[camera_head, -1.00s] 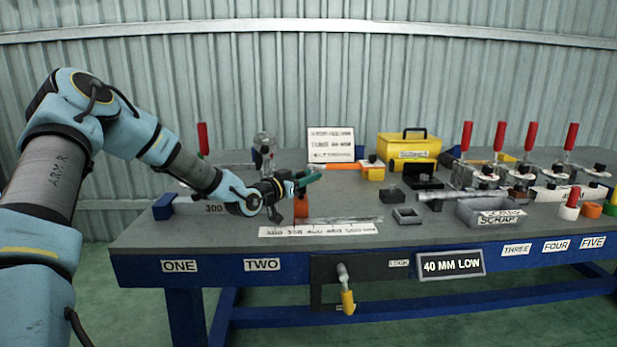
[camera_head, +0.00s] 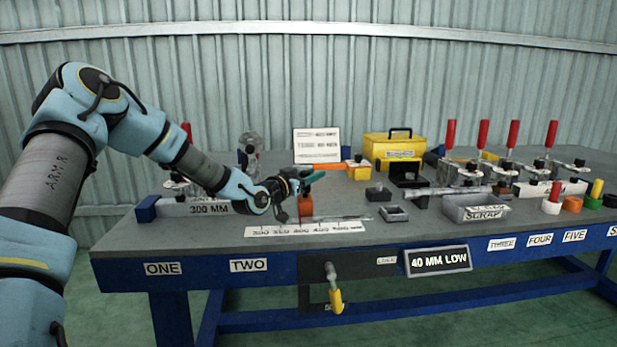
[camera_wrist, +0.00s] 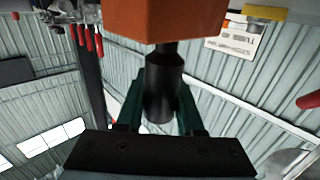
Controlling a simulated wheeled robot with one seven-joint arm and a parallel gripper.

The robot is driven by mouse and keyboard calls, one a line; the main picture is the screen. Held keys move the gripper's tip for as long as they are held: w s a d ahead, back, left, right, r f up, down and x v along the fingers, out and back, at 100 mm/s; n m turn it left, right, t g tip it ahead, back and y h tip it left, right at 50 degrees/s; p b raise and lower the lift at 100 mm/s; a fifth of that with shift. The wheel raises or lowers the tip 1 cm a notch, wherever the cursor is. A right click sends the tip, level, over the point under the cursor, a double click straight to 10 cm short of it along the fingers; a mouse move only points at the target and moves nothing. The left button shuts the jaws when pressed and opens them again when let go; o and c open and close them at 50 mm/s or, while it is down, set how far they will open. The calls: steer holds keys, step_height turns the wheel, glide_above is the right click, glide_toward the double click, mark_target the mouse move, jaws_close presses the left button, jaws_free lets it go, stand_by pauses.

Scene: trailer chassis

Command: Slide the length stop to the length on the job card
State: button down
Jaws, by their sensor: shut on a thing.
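The length stop (camera_head: 306,209) is an orange block standing behind the scale strip (camera_head: 305,229), roughly over its middle marks; the exact reading is too small to tell. In the wrist view the orange block (camera_wrist: 165,18) fills the top, with a dark round knob (camera_wrist: 163,95) on it. My gripper (camera_head: 304,186) has green fingers, which also show in the wrist view (camera_wrist: 160,88), closed on both sides of this knob. A white job card (camera_head: 316,146) stands behind; its lines are too blurred to read. A bar marked 300 MM (camera_head: 209,208) lies to the left.
A small grey block (camera_head: 378,193), an open dark block (camera_head: 393,213) and a grey scrap tray (camera_head: 476,210) lie to the right. Red-handled clamps (camera_head: 483,140) and a yellow box (camera_head: 394,147) stand behind. A yellow-handled lever (camera_head: 335,300) hangs at the table front.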

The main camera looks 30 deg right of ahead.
steer(key=c, duration=0.5)
jaws_free()
steer(key=b+v, duration=0.1)
steer(key=v, duration=0.9)
steer(key=shift+s+a, duration=0.15)
steer(key=shift+a, duration=0.2)
steer(key=shift+a, duration=0.1)
